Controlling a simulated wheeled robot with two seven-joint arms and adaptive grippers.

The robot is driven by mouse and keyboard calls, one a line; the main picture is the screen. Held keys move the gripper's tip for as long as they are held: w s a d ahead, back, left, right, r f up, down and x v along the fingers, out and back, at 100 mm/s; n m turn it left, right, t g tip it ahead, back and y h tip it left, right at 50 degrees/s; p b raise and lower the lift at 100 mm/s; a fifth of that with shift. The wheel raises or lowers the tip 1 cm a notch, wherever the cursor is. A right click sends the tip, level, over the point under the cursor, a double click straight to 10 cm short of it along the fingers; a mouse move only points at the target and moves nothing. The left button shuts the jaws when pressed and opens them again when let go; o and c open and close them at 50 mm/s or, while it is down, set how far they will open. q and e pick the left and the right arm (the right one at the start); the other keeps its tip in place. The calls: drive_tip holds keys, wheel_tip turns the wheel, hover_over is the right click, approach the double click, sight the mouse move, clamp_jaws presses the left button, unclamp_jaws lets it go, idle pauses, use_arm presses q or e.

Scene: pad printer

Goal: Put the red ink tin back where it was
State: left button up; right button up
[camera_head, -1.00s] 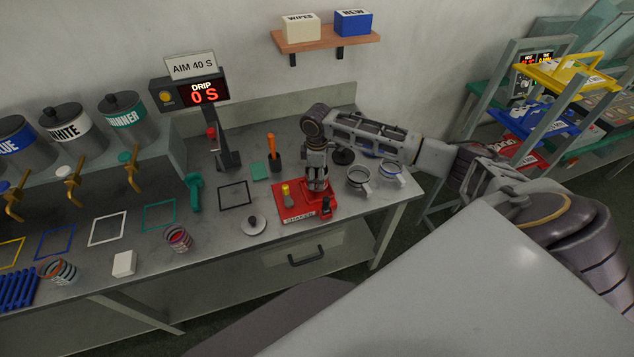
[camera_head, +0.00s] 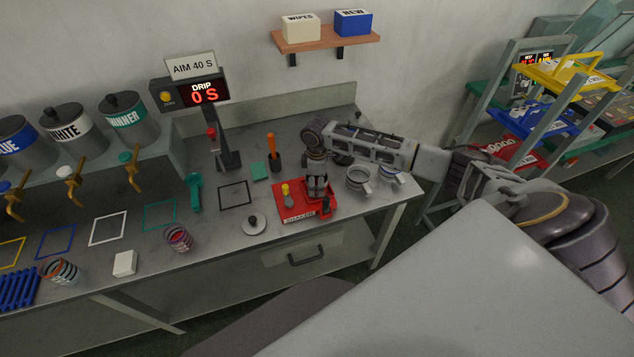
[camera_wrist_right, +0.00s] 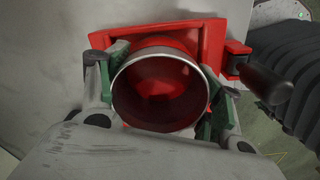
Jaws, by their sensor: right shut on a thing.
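The red ink tin (camera_wrist_right: 158,90) is open at the top, with a bright metal rim and red inside, in the right wrist view. My right gripper (camera_head: 317,187) is shut on it, one finger on each side. The tin is upright at the red shaker (camera_head: 297,212), whose red body also shows behind the tin in the wrist view (camera_wrist_right: 212,40). Whether the tin rests on the shaker or hangs just above it, I cannot tell. In the head view the fingers mostly hide the tin. My left gripper is not in view.
A black clamp handle (camera_wrist_right: 265,82) stands close beside the tin. Two metal mugs (camera_head: 359,178) are right of the shaker, a round lid (camera_head: 254,224) at its left. An orange-handled tool (camera_head: 272,148) stands behind. A black square outline (camera_head: 234,194) on the bench is empty.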

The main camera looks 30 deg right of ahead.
drive_tip(key=shift+f, duration=0.1)
drive_tip(key=o, duration=1.2)
wheel_tip(320, 180, up, 12)
drive_tip(key=b, duration=0.1)
idle(0.5)
